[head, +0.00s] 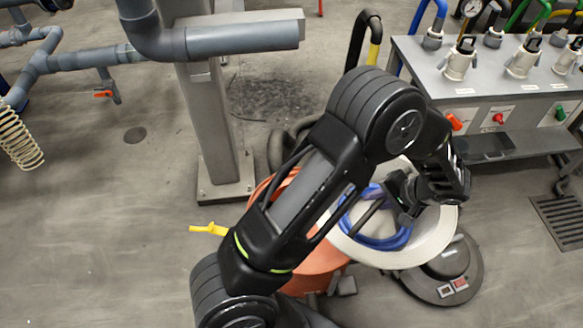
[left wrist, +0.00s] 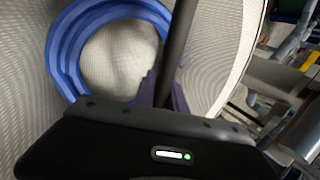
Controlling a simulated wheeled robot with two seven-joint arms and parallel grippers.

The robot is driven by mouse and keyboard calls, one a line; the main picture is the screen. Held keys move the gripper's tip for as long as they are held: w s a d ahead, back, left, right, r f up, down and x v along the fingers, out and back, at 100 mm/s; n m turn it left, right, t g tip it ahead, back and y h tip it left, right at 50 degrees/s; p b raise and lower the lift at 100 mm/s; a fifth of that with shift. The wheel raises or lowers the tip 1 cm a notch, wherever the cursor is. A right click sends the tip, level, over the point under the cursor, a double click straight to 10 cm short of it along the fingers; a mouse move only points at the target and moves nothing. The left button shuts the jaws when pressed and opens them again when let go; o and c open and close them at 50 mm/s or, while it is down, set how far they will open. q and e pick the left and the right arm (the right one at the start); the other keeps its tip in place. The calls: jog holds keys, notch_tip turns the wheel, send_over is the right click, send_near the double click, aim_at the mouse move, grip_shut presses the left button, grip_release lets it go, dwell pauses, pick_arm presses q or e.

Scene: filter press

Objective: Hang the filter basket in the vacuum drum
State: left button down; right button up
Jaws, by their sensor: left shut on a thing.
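The filter basket (head: 435,240) is a cream woven bag with a wide rim, and a blue ring (head: 385,240) shows inside it. My left gripper (head: 388,204) is shut on a dark bar that crosses the basket's opening. In the left wrist view the bar (left wrist: 178,45) stands between the fingers, with the blue ring (left wrist: 66,55) and cream weave behind. The orange vacuum drum (head: 318,262) is below and left of the basket, largely hidden by my left arm. The basket overlaps the drum in the picture; I cannot tell whether they touch. My right gripper is out of view.
A round black vacuum head (head: 440,280) with two switches lies on the floor at the right. A yellow lever (head: 208,229) sticks out left of the drum. A grey post (head: 215,140) stands behind, and a valve bench (head: 480,75) at back right. The left floor is clear.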

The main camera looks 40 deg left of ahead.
pick_arm(q)
jog(key=shift+a+r, duration=0.1)
jog(key=shift+a, duration=0.25)
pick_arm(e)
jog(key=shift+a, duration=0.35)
